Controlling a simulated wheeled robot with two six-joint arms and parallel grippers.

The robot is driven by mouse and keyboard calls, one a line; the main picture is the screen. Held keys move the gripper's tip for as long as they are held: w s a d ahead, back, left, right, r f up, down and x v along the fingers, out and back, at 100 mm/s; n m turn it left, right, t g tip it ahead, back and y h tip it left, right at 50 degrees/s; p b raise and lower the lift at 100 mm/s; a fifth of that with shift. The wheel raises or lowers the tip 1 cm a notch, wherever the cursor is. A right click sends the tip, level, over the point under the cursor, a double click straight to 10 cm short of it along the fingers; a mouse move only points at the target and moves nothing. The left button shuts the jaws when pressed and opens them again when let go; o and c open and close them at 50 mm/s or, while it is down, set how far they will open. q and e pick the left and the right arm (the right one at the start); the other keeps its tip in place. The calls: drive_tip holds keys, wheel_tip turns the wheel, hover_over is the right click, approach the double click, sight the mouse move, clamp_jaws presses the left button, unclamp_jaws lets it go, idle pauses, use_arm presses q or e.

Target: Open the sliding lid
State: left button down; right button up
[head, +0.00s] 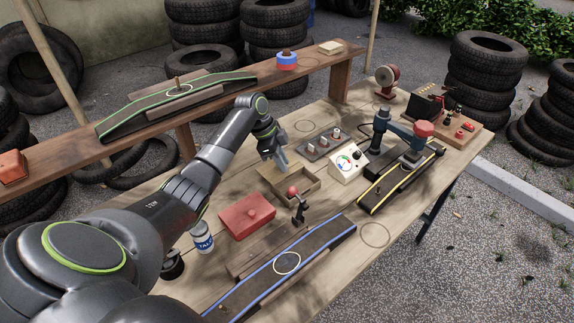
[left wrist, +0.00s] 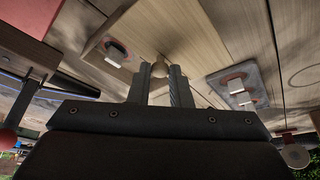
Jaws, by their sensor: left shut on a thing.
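A shallow wooden box (head: 309,188) stands in the middle of the workbench. Its inside shows in part in the head view. My left gripper (head: 279,160) reaches down at the box's back edge, and the arm hides some of that side. In the left wrist view my left gripper (left wrist: 160,78) has its fingers close together on a small round wooden knob (left wrist: 160,63) beside a wooden panel (left wrist: 129,32). The fingers cover most of the knob. How far the lid is slid cannot be told clearly. My right gripper is in neither view.
A red box (head: 247,215) and a lever with a red ball (head: 292,190) are close in front. A blue-edged track (head: 290,263) lies along the near side.

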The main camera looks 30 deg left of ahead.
sight(272, 170)
use_arm(q)
drive_tip(key=c, duration=1.3)
unclamp_jaws()
drive_tip(key=shift+c, duration=0.2)
drive_tip(key=shift+a, duration=0.1)
drive_tip(key=v, duration=0.7)
drive_tip(key=shift+r+b, duration=0.35)
